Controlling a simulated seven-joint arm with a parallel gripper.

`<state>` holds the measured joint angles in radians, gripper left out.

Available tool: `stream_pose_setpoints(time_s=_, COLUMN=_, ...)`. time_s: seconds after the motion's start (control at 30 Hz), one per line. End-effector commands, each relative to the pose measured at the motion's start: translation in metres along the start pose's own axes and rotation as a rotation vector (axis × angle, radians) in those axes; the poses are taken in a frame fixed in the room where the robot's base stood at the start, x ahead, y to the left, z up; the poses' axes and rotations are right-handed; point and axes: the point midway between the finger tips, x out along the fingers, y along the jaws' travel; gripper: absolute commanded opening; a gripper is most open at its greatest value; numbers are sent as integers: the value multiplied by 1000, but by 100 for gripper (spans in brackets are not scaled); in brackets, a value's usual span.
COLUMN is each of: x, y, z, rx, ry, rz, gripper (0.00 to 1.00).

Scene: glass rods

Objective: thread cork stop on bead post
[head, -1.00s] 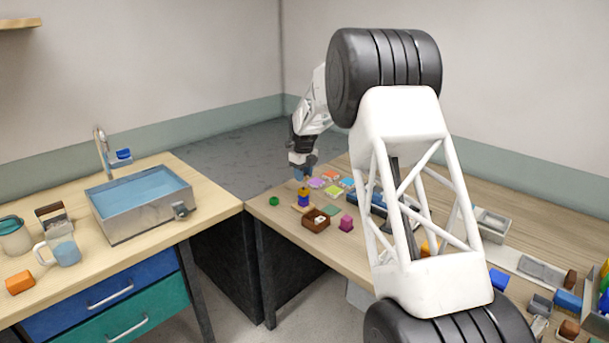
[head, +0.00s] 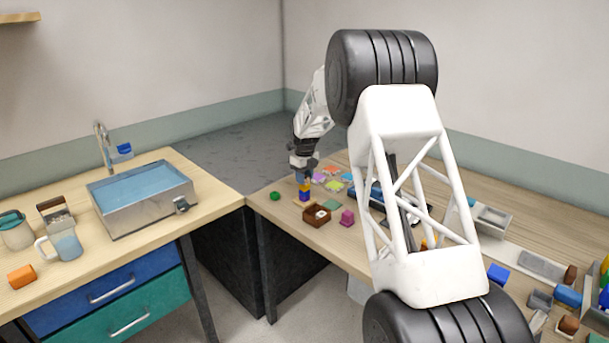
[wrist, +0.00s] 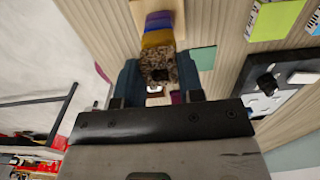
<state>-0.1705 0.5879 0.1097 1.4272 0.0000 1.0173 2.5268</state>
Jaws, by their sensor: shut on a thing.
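The bead post (head: 305,191) stands on the near end of the right-hand table in the head view, with coloured beads on it. In the wrist view, its bead stack (wrist: 158,22) shows blue and yellow bands, just beyond my fingertips. My gripper (wrist: 158,82) is shut on the speckled brown cork stop (wrist: 156,62), which has a dark spot on its near face. The cork appears close to the yellow bead; I cannot tell whether they touch. In the head view, my gripper (head: 304,170) is directly above the stack, and the cork is too small to make out.
A brown box (head: 317,215) with a white thing inside, a magenta block (head: 347,217) and a green piece (head: 275,196) stand near the post. Flat coloured tiles (head: 333,186) lie behind it. A sink (head: 143,210) is on the separate left counter.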

Motion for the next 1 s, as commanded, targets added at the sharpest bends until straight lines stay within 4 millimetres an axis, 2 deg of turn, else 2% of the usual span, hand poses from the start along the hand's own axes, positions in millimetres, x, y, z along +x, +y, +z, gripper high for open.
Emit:
stream_pose_setpoints(time_s=0.47, x=3, y=0, z=0, rx=0, ry=0, rz=0, gripper=13)
stream_pose_setpoints(time_s=0.5, x=3, y=0, z=0, rx=0, ry=0, rz=0, gripper=41)
stream_pose_setpoints(time_s=0.67, x=2, y=0, z=0, rx=0, ry=0, rz=0, gripper=65)
stream_pose_setpoints(time_s=1.0, x=1, y=0, z=0, rx=0, ry=-1, rz=0, gripper=65)
